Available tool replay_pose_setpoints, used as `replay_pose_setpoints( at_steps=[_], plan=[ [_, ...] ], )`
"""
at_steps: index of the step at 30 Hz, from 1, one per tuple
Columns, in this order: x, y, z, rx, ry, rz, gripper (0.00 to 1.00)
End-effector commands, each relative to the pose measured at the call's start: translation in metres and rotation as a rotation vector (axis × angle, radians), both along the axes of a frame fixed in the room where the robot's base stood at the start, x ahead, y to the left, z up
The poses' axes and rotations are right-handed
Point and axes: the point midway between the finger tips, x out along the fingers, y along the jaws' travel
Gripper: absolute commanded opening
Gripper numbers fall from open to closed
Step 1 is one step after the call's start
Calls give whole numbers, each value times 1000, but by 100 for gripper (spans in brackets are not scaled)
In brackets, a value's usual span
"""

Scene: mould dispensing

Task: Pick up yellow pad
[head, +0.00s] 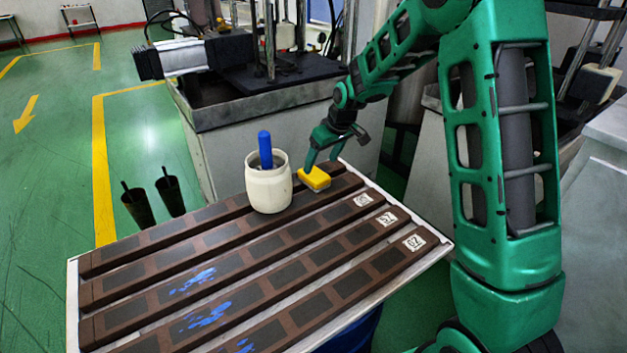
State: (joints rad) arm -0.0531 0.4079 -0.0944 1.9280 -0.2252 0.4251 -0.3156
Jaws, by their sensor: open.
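The yellow pad (314,178) is a small block with a paler lower layer. It lies near the far right end of the farthest dark brown mould bar, just right of a white pot. My gripper (322,163) is open and points down at the pad, with its fingers close above it or around its upper edge. I cannot tell whether the fingers touch the pad. The far side of the pad is partly hidden by the gripper.
The white pot (269,188) with a blue handle (265,150) stands close left of the pad. Several brown mould bars (330,258) with blue smears lie on the white-edged table (72,300). A machine (255,138) stands behind.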

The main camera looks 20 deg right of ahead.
Motion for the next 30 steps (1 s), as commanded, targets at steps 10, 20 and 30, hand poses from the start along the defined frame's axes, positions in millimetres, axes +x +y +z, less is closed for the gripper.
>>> replay_pose_setpoints(
  at_steps=[10,20,30],
  plan=[
    [11,5,-30,0,2,-1,73],
    [26,12,-68,-1,3,-1,73],
    [29,13,-75,-1,1,-1,73]
  ],
)
